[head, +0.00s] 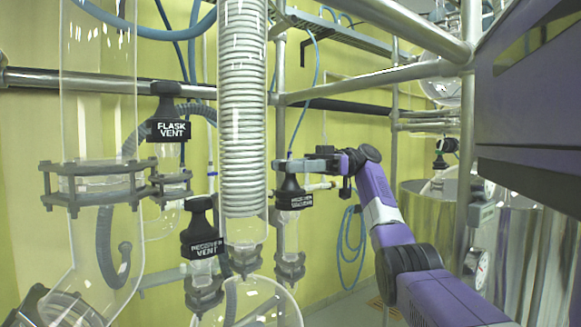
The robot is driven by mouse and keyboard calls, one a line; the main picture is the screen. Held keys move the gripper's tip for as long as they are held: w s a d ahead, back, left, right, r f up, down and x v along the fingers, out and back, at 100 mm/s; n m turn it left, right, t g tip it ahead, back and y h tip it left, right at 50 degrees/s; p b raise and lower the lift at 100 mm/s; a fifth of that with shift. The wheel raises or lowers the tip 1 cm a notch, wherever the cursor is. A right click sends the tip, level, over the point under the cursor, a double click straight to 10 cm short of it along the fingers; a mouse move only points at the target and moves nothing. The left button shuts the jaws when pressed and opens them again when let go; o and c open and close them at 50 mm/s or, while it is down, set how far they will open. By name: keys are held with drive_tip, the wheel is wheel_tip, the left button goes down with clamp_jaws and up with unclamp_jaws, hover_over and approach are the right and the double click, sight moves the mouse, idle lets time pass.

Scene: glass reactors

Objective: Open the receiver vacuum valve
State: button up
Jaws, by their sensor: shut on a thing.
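The receiver vacuum valve (293,200) is right of the coiled glass condenser, in the middle of the head view. It has a black body with a white-lettered label, blurred but reading like "receiver vacuum", and a dark knob on top. My gripper (289,166) reaches in from the right, roughly level, and is shut on the knob of this valve. The fingers cover the top of the knob, so its turn position cannot be told.
The receiver vent valve (201,240) and flask vent valve (168,125) stand to the left. The glass condenser (242,110) is close left of my gripper. Metal frame pipes (370,82) run above my arm. A steel vessel (425,212) stands behind at right.

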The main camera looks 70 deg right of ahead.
drive_tip(key=o, duration=1.4)
drive_tip(key=shift+t, duration=0.4)
drive_tip(key=shift+m+t+h, duration=1.7)
drive_tip(key=shift+m+h, duration=0.1)
drive_tip(key=m+t+h, duration=0.1)
drive_tip(key=m+h, duration=0.1)
drive_tip(key=h, duration=0.1)
drive_tip(key=m+t+h, duration=0.2)
drive_tip(key=m+h, duration=0.1)
drive_tip(key=h, duration=0.1)
drive_tip(key=shift+t+h, duration=0.3)
drive_tip(key=m+h, duration=0.4)
drive_tip(key=h, duration=0.2)
drive_tip(key=shift+h, duration=0.3)
drive_tip(key=shift+m+g+h, duration=0.55)
drive_tip(key=shift+m+h, duration=0.65)
drive_tip(key=shift+h, duration=0.4)
drive_tip(key=shift+m+g+h, duration=0.55)
drive_tip(key=shift+m+h, duration=0.65)
drive_tip(key=shift+h, duration=0.4)
